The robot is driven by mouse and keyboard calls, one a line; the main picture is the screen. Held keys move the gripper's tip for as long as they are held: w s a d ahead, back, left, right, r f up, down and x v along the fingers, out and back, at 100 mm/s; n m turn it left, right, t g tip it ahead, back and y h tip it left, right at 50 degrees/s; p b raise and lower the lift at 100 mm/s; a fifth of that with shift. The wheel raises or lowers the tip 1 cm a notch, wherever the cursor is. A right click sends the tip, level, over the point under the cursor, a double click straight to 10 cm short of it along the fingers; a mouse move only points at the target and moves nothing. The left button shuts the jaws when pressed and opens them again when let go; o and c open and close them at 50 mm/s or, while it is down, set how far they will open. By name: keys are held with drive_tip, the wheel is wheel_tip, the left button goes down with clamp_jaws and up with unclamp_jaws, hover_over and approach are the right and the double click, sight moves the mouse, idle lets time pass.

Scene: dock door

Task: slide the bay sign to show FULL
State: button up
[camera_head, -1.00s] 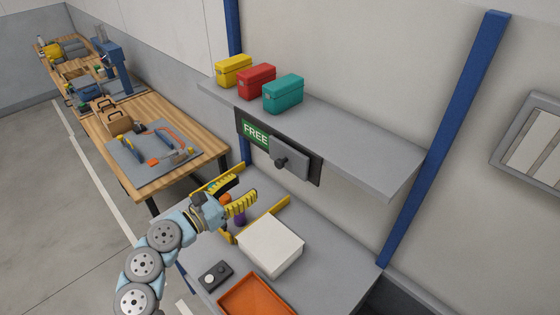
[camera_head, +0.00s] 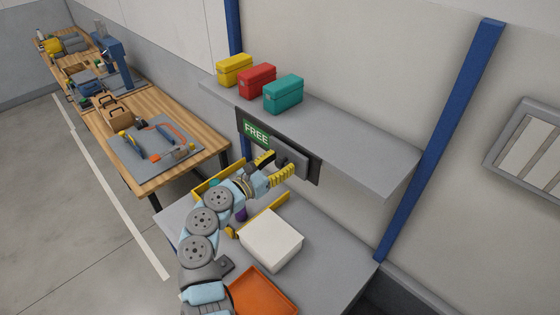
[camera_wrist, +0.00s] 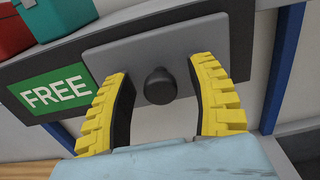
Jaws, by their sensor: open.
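The bay sign is a dark panel (camera_head: 313,173) fixed below the grey shelf's front. Its green FREE field (camera_head: 256,133) shows at the left, and a grey sliding plate (camera_head: 300,161) with a dark knob covers the part to the right. In the wrist view the FREE field (camera_wrist: 52,89) is left of the plate (camera_wrist: 195,47), and the round black knob (camera_wrist: 159,85) stands out from the plate's middle. My gripper (camera_head: 276,166) is at the plate. In the wrist view its yellow-padded fingers (camera_wrist: 163,95) are open, one on each side of the knob, with gaps on both sides.
Yellow (camera_head: 235,69), red (camera_head: 257,81) and teal (camera_head: 284,94) boxes stand on the shelf (camera_head: 350,148) above the sign. Below are a white box (camera_head: 271,238), an orange tray (camera_head: 262,292) and yellow rails on a grey table. A wooden bench (camera_head: 190,133) stands at left.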

clamp_jaws()
drive_tip(key=shift+f, duration=0.1)
